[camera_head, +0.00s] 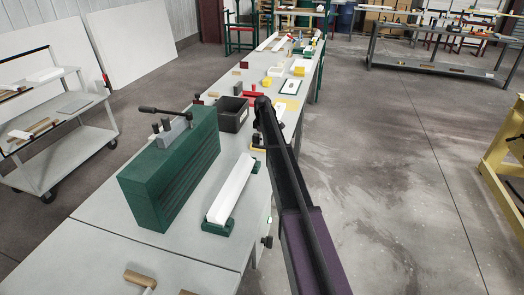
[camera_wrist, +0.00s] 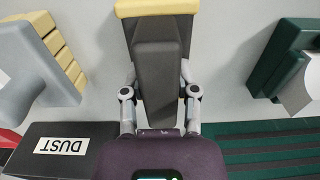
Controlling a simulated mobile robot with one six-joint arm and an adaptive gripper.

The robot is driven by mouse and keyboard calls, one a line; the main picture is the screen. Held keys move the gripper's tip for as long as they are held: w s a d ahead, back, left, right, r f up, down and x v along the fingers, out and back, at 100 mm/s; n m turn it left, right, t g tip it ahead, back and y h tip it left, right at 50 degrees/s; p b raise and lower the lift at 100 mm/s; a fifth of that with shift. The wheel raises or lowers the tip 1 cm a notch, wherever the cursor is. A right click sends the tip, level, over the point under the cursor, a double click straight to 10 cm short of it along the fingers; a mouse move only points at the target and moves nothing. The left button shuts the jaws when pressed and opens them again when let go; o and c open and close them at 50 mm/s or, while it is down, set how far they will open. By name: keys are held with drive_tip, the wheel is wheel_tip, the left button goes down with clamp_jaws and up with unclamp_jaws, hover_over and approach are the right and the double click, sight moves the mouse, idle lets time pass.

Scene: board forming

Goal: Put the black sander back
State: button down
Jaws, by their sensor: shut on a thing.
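The black sander (camera_wrist: 160,62) is a dark block with a pale yellow edge at its far end. My gripper (camera_wrist: 160,88) is shut on it, with one finger on each side, in the wrist view. Grey bench top shows around the sander. In the head view my gripper (camera_head: 258,138) is over the bench's right edge, partly hidden by my arm. A little dark body and yellow of the sander (camera_head: 257,149) show there. I cannot tell whether the sander touches the bench.
A dark open box (camera_head: 233,113) stands beside the gripper; its DUST label (camera_wrist: 60,146) shows in the wrist view. A large green ribbed block (camera_head: 172,165) stands left. A white bar (camera_head: 232,188) rests on green supports nearer. Small tools crowd the bench's far part.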

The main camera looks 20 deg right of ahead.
drive_tip(key=shift+f+b, duration=0.25)
drive_tip(key=shift+b, duration=0.05)
idle(0.5)
drive_tip(key=shift+c, duration=1.5)
unclamp_jaws()
drive_tip(key=o, duration=0.3)
drive_tip(key=shift+r, duration=0.15)
